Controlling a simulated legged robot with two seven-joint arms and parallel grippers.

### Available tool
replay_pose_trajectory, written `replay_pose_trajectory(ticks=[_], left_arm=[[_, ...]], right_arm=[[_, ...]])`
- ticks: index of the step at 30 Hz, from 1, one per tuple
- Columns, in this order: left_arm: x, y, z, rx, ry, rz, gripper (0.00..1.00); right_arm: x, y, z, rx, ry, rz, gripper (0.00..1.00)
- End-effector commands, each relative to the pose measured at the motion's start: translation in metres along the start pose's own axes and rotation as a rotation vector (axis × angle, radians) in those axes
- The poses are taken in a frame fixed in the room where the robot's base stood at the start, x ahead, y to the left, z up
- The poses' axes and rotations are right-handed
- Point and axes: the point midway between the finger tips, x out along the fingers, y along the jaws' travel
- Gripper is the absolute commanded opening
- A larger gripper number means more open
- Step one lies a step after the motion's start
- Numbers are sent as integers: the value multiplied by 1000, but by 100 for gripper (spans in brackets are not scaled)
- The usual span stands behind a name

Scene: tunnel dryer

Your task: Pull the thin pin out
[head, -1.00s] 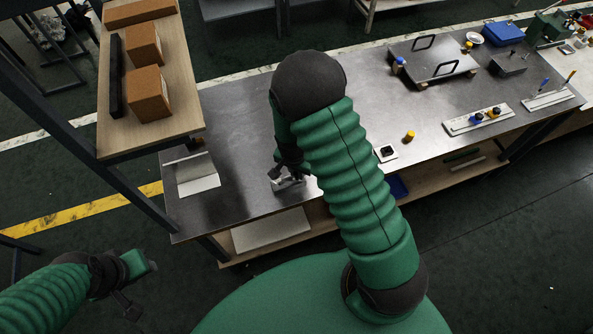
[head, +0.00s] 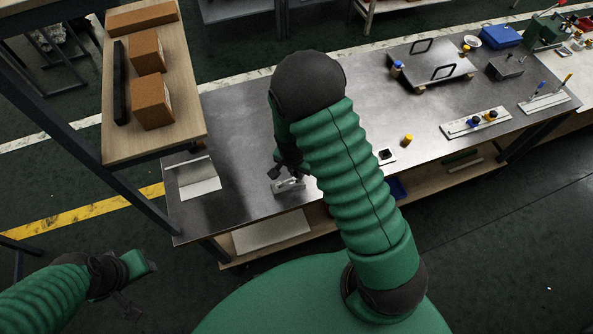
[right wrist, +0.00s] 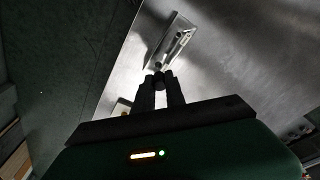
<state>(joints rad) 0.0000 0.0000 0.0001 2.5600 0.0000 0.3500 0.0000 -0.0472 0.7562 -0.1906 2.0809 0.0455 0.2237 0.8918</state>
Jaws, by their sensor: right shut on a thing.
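A small pale metal fixture (head: 290,186) lies on the steel bench top, near its front edge. In the right wrist view the fixture (right wrist: 176,42) is a light plate with a raised bar, just beyond my fingertips. My right gripper (head: 285,174) is over the fixture, partly hidden by my arm in the head view. In the right wrist view its fingers (right wrist: 161,80) are close together, shut on the thin pin, which the fingertips mostly hide. I cannot tell how far the pin sits in the fixture. My left gripper (head: 138,285) hangs off the bench at lower left; its jaw gap is unclear.
The steel bench (head: 240,130) is clear around the fixture. A white sheet-like stand (head: 198,178) is to the left. A wooden shelf (head: 165,147) with brown boxes overhangs the bench's left end.

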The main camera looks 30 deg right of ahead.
Motion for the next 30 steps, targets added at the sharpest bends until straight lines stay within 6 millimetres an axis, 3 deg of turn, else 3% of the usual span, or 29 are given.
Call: replay_pose_trajectory(ticks=[11, 24, 30], left_arm=[[-4, 0, -1, 0, 0, 0, 36], [-38, 0, -9, 0, 0, 0, 36], [-36, 0, -9, 0, 0, 0, 36]], right_arm=[[-4, 0, -1, -1, 0, 0, 0], [-44, 0, -7, -1, 1, 0, 0], [-43, 0, -7, -1, 0, 0, 0]])
